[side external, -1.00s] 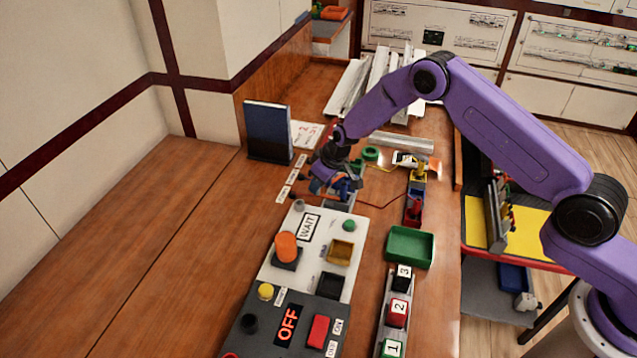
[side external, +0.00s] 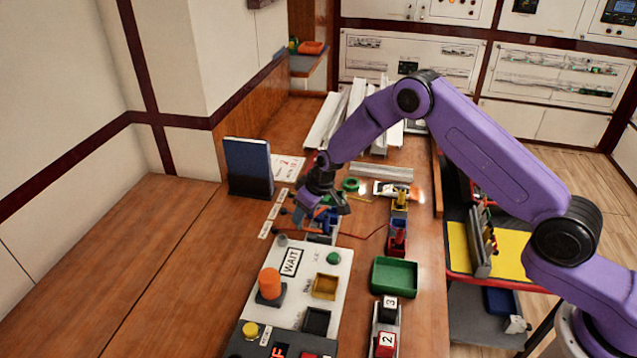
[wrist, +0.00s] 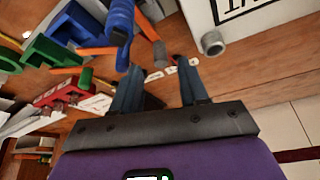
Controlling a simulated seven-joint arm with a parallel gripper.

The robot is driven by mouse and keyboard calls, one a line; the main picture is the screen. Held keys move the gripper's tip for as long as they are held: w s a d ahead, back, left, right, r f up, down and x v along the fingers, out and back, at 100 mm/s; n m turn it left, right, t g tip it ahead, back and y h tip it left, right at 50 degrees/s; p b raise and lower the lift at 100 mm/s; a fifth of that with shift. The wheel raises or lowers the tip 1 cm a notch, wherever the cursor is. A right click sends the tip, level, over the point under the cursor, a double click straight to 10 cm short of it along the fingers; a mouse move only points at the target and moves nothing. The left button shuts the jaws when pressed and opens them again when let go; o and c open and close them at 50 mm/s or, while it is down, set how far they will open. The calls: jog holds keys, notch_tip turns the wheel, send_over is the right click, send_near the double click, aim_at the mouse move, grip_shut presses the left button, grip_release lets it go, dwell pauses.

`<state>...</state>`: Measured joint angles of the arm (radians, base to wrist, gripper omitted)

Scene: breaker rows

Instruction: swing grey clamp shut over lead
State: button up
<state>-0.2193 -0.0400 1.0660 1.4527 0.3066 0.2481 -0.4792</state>
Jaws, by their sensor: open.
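My gripper (side external: 325,205) is open and empty, just above a small blue fixture (side external: 322,224) at the far end of the white WAIT panel. In the wrist view its two blue-grey fingers (wrist: 158,82) are spread apart with a gap between them. The blue fixture (wrist: 118,22) shows there at the top, with an orange bar and a short grey cylindrical piece (wrist: 160,54) beside it, beyond the fingertips. I cannot tell for sure which part is the grey clamp or whether it is swung open. A thin red lead (side external: 368,234) runs right from the fixture.
The WAIT panel (side external: 336,285) carries an orange knob (side external: 269,284) and a green button (side external: 333,258). A green tray (side external: 394,277) lies to the right. A dark blue upright board (side external: 249,168) stands left of my gripper. Bare tabletop lies on the left.

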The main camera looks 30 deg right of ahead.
jog(key=v, duration=1.4)
jog(key=shift+r, duration=0.25)
jog(key=s+a+r+n+g, duration=0.1)
jog(key=s+r+n, duration=0.15)
jog(key=s, duration=0.75)
jog(key=s+a+r+n+g, duration=0.15)
jog(key=s+r, duration=0.25)
jog(key=s, duration=0.6)
jog(key=s+d+r+n, duration=0.1)
jog(key=s+d, duration=0.5)
jog(key=s, duration=0.5)
jog(key=s+d+r+n+g+h, duration=0.1)
jog(key=s+d+n, duration=0.1)
jog(key=s+d, duration=0.4)
jog(key=s, duration=0.4)
jog(key=shift+s+d+h, duration=0.25)
jog(key=shift+s+h, duration=0.05)
jog(key=shift+s, duration=0.05)
